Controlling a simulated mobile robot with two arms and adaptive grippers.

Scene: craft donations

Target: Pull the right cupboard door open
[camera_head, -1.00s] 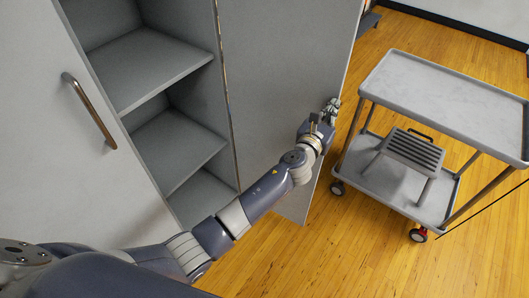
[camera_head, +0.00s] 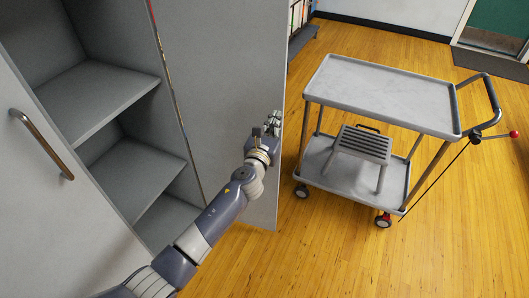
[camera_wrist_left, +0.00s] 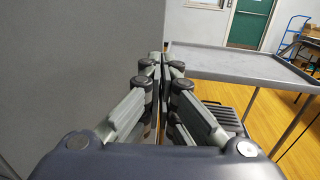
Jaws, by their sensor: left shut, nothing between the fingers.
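The right cupboard door (camera_head: 225,70) stands wide open, its grey face swung out to the right of the open shelves. It also fills the left of the left wrist view (camera_wrist_left: 70,70). My left gripper (camera_head: 273,118) is at the door's outer edge, shut and empty; in the left wrist view its fingertips (camera_wrist_left: 163,55) meet beside that edge. I cannot tell whether they touch the door. The left cupboard door (camera_head: 60,215) looks closed and has a bar handle (camera_head: 42,143). No handle of the right door shows. My right gripper is not in view.
A grey two-tier cart (camera_head: 385,95) stands just right of the open door, with a slatted stool (camera_head: 362,145) on its lower shelf. Bare grey shelves (camera_head: 100,95) show inside the cupboard. Wooden floor (camera_head: 330,250) is clear in front of the cart.

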